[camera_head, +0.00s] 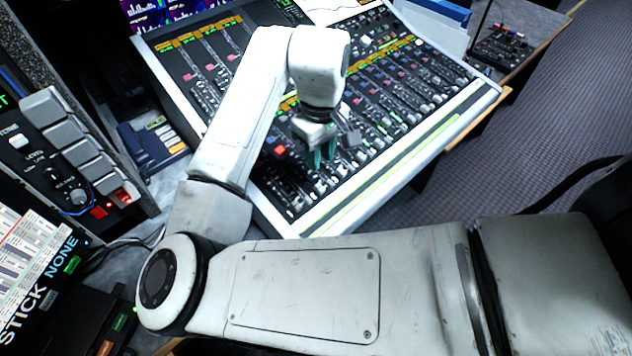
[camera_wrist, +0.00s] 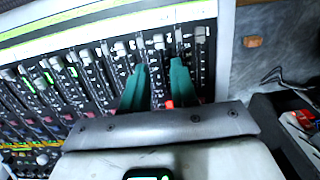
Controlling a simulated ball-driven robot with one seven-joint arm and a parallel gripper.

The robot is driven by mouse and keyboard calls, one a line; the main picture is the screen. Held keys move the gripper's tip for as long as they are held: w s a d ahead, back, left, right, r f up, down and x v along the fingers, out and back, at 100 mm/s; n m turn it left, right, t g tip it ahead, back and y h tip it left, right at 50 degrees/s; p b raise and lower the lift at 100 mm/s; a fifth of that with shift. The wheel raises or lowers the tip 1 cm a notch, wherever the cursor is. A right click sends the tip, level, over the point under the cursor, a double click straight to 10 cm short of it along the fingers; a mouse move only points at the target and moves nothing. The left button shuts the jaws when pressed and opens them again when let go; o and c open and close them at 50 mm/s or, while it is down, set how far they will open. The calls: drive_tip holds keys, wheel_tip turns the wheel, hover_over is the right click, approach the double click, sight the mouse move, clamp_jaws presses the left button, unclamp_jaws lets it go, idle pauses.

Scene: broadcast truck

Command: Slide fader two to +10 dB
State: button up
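The mixing console (camera_head: 335,213) has a row of channel strips with small fader caps. In the wrist view the fader caps line up near the console's light front edge, and their numbers are too blurred to read, so I cannot tell for sure which is fader two. My gripper (camera_head: 322,158) hangs over the strips near the console's left front. Its two teal fingers (camera_wrist: 158,66) are apart, with nothing visibly held. A pale fader cap (camera_wrist: 158,41) shows just beyond the gap between the fingertips. Whether the fingers touch the panel is unclear.
A red button or cap (camera_wrist: 169,103) shows between the fingers. The console's side panel (camera_wrist: 228,50) is right of the strips in the wrist view. A phone-like unit (camera_head: 155,140) and a switch panel (camera_head: 65,150) stand left. Floor (camera_head: 530,120) is clear at right.

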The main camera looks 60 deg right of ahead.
sight(320, 186)
wheel_tip(320, 186, down, 10)
idle(0.5)
clamp_jaws()
drive_tip(key=shift+d, duration=0.1)
